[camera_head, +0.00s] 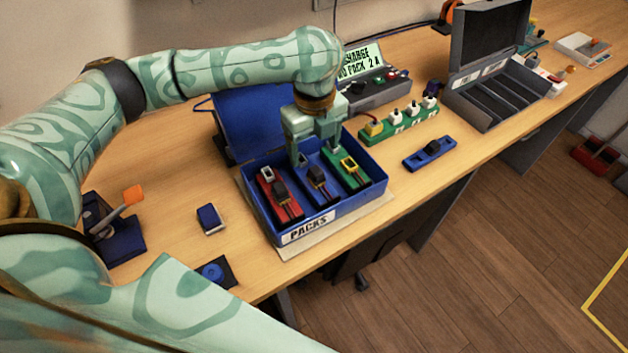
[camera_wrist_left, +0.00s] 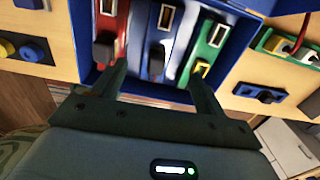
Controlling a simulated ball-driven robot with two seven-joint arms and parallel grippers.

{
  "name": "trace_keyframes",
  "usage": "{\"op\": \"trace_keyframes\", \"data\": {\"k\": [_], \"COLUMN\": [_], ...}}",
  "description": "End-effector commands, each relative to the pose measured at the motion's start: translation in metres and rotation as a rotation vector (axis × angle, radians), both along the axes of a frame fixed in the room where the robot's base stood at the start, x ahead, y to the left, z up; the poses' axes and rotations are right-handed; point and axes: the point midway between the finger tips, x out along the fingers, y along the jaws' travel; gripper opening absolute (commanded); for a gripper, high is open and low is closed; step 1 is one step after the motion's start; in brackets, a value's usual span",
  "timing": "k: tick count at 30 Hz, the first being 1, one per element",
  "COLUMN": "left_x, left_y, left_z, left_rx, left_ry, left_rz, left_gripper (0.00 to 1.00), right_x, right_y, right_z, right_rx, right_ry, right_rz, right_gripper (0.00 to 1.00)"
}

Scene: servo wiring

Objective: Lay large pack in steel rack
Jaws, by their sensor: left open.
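An open blue box (camera_head: 343,204) labelled PACKS stands on the table. It holds a red pack (camera_head: 284,204), a blue pack (camera_head: 322,190) and a green pack (camera_head: 356,176) side by side. I cannot tell which is the large one. My left gripper (camera_head: 318,158) is over the box, pointing down, open and empty. In the left wrist view, its fingers (camera_wrist_left: 160,78) stand apart on either side of the middle, blue pack (camera_wrist_left: 158,45). The grey steel rack (camera_head: 462,97) has its lid up and long slots at the right. My right gripper is not in view.
A grey console (camera_head: 377,93) with a lit screen stands at the back. A small blue block (camera_head: 209,218) lies left of the box.

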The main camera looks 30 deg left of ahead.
Motion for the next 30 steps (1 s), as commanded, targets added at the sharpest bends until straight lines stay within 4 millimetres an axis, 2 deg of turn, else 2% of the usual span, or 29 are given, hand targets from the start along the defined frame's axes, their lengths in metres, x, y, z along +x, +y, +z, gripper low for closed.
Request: {"op": "trace_keyframes", "data": {"k": [1, 3, 13, 20, 22, 28, 30], "left_x": [0.0, 0.0, -0.001, -0.004, -0.004, -0.003, -0.003], "left_y": [0.0, 0.0, 0.0, 0.002, 0.002, 0.002, 0.002], "left_z": [-0.019, -0.032, -0.058, -0.098, -0.102, -0.099, -0.099], "left_rx": [-0.001, 0.0, -0.002, -0.001, -0.001, -0.001, -0.001], "left_ry": [0.005, 0.004, 0.0, 0.002, 0.001, -0.003, -0.003], "left_rz": [0.002, 0.003, 0.003, 0.003, 0.003, 0.002, 0.002], "left_gripper": [0.73, 0.73, 0.73, 0.73, 0.73, 0.73, 0.53], "right_x": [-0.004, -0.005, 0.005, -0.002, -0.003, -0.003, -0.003], "right_y": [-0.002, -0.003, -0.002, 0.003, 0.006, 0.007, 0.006], "right_z": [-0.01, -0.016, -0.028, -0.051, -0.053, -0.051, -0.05], "right_rx": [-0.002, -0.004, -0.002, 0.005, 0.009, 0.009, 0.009], "right_ry": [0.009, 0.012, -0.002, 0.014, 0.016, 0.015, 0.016], "right_rz": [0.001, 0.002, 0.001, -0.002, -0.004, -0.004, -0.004], "right_gripper": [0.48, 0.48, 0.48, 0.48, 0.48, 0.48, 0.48]}}
